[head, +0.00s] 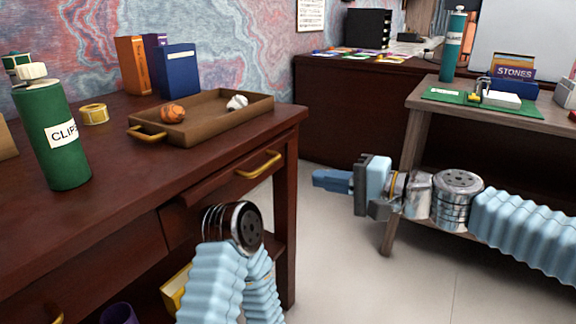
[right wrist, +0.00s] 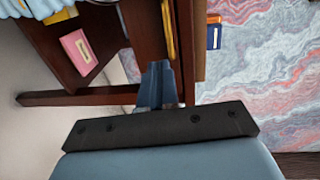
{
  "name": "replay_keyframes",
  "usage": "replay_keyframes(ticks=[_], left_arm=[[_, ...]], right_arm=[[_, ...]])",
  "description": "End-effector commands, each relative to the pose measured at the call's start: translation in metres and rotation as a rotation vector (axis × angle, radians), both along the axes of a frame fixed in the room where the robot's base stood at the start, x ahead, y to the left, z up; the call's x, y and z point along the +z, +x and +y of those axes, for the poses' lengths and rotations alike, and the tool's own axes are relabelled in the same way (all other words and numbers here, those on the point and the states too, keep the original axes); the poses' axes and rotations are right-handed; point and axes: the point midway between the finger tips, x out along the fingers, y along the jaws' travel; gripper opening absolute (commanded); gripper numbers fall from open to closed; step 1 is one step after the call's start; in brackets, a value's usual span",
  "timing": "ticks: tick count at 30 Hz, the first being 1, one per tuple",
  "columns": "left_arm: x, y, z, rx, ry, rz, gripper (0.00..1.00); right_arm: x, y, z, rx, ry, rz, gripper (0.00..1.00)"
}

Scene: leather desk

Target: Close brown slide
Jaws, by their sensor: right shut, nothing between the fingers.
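The brown slide (head: 222,187) is a dark wood drawer under the desk top with a gold handle (head: 259,165). Its front stands out a little from the desk, so it looks partly open. My right gripper (head: 328,181) is shut and empty, to the right of the handle and apart from it, pointing left. In the right wrist view, its fingers (right wrist: 160,88) point toward dark wood and the gold handle (right wrist: 168,30). My left arm rises in front of the desk, below the drawer; its gripper cannot be made out.
On the desk (head: 110,185) stand a green bottle (head: 50,135), a tape roll (head: 95,114), a brown tray (head: 205,121) and several books (head: 178,70). A side table (head: 420,94) stands at right. Floor (head: 350,270) between is clear. A pink box (right wrist: 78,50) shows below the desk.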

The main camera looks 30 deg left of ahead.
Motion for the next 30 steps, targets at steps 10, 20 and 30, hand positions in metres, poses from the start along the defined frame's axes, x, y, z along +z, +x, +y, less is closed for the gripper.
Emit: replay_keyframes(ticks=[10, 20, 30], left_arm=[[0.011, 0.000, 0.001, 0.002, 0.002, -0.002, 0.40], [0.014, 0.001, 0.002, 0.002, 0.004, -0.003, 0.40], [0.020, 0.001, 0.002, 0.003, 0.005, -0.004, 0.40]], right_arm=[[0.000, 0.004, 0.067, 0.001, 0.000, 0.000, 0.00], [0.001, 0.006, 0.084, -0.002, 0.000, 0.000, 0.00], [0.004, 0.007, 0.094, 0.001, 0.000, 0.002, 0.00]])
